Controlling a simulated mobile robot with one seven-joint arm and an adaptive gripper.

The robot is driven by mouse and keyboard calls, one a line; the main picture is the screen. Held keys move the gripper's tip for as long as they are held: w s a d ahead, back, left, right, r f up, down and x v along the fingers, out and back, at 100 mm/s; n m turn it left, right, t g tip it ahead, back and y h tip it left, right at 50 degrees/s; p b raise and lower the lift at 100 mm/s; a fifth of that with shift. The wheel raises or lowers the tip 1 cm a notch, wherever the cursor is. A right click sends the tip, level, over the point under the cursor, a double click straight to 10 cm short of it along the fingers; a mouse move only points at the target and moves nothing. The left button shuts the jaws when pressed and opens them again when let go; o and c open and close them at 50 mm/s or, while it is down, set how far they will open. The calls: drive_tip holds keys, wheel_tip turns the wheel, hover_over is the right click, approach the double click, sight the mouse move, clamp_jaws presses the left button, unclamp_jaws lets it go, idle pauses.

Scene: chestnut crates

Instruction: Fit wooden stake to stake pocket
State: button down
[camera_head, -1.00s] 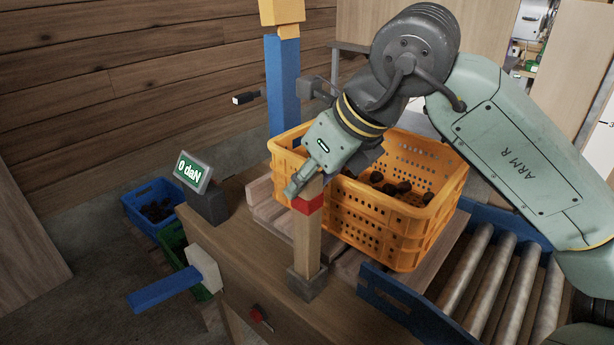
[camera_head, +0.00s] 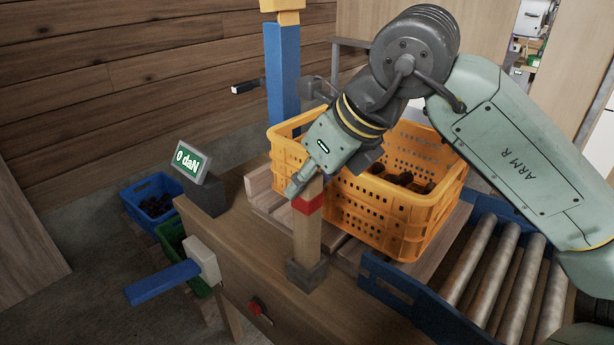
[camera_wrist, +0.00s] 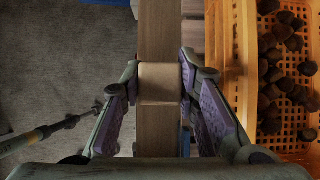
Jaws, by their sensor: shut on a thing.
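The wooden stake (camera_head: 307,238) stands upright in the head view, with a red band near its top. Its lower end meets the dark grey stake pocket (camera_head: 306,273) at the table's front edge; how deep it sits inside cannot be told. My gripper (camera_head: 299,185) is shut on the stake just above the red band. In the wrist view my gripper's fingers (camera_wrist: 160,85) close on both sides of the stake's top (camera_wrist: 160,80). The pocket is hidden in the wrist view.
An orange crate (camera_head: 395,225) with chestnuts stands right behind the stake on wooden slats. A display (camera_head: 192,162) reading "0 daN" is at left. A blue-handled lever (camera_head: 165,281) sticks out at front left. Rollers (camera_head: 500,275) lie at right.

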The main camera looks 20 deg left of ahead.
drive_tip(key=shift+f, duration=0.3)
drive_tip(key=c, duration=1.2)
unclamp_jaws()
drive_tip(key=shift+o, duration=0.2)
drive_tip(key=v, duration=1.2)
drive_tip(key=shift+r, duration=0.1)
